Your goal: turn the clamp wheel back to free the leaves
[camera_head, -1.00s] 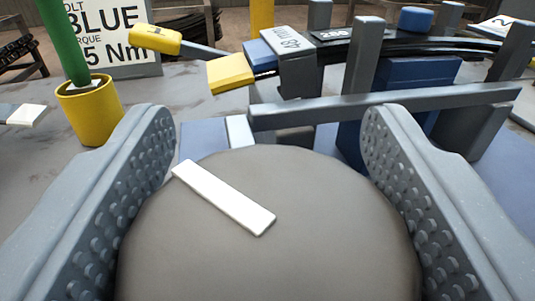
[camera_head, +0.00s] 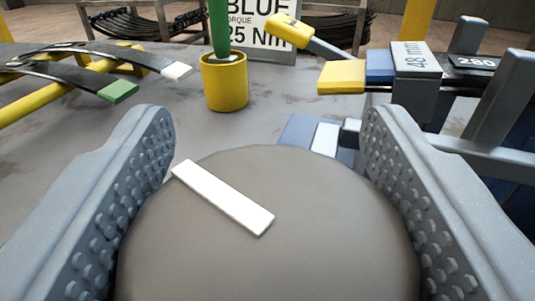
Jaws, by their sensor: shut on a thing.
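The clamp wheel (camera_head: 320,215) is a large round grey-brown disc with a white bar mark (camera_head: 222,197) slanting across its upper left. It fills the lower middle of the view. My gripper (camera_head: 268,190) is shut on it, one studded jaw on each side. Dark leaves (camera_head: 465,82) lie stacked at the right, with a "280" label on top. A grey block marked "48 mm" (camera_head: 415,65) sits across their near end, beside blue and yellow blocks. The wheel hides what is beneath it.
A yellow cup (camera_head: 224,88) holding a green rod stands on the grey bench behind the wheel. A yellow rack (camera_head: 60,85) with loose dark leaves, tipped green and white, is at the left. Grey posts (camera_head: 505,85) rise at the right. A sign (camera_head: 262,30) stands at the back.

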